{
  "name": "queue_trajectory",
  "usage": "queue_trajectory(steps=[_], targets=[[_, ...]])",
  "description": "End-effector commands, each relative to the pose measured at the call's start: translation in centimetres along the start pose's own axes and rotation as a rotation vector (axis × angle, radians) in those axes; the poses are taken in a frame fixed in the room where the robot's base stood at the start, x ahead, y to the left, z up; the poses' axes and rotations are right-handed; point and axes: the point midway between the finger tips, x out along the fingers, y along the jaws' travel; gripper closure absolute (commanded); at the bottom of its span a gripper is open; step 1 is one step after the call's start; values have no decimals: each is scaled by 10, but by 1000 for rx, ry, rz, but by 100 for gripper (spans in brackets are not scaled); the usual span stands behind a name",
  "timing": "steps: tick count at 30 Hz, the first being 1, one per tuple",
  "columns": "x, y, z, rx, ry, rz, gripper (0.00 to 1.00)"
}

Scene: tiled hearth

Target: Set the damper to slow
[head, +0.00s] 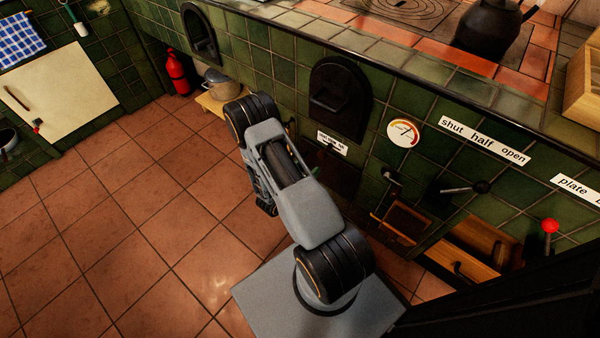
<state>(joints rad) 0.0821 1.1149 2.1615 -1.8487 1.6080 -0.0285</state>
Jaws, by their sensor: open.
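A lever with a black knob (481,187) sticks out from the green tiled front, pointing right. Above it a white label (485,140) reads "shut half open". Further right a lever with a red ball (550,226) stands below a label (577,190) that begins "plate" and is cut off by the picture edge. I see no label reading "slow", and I cannot tell which lever is the damper. My gripper (266,207) hangs low over the floor, left of both levers and well apart from them. It is open, mostly hidden behind my arm, and its fingertips are hard to make out.
A round gauge (404,133) and a black arched door (338,98) are on the tiled front. Open wooden drawers (470,247) jut out below the black-knobbed lever. A kettle (488,25) stands on top. A pot (221,84) sits at the left. The left floor is clear.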

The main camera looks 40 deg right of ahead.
Motion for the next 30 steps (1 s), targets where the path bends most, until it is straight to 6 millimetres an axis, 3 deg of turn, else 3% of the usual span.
queue_trajectory(steps=[3,10,30], targets=[[-19,0,1,-2,0,4,37],[-38,0,0,0,1,1,37],[-41,0,0,0,0,-1,37]])
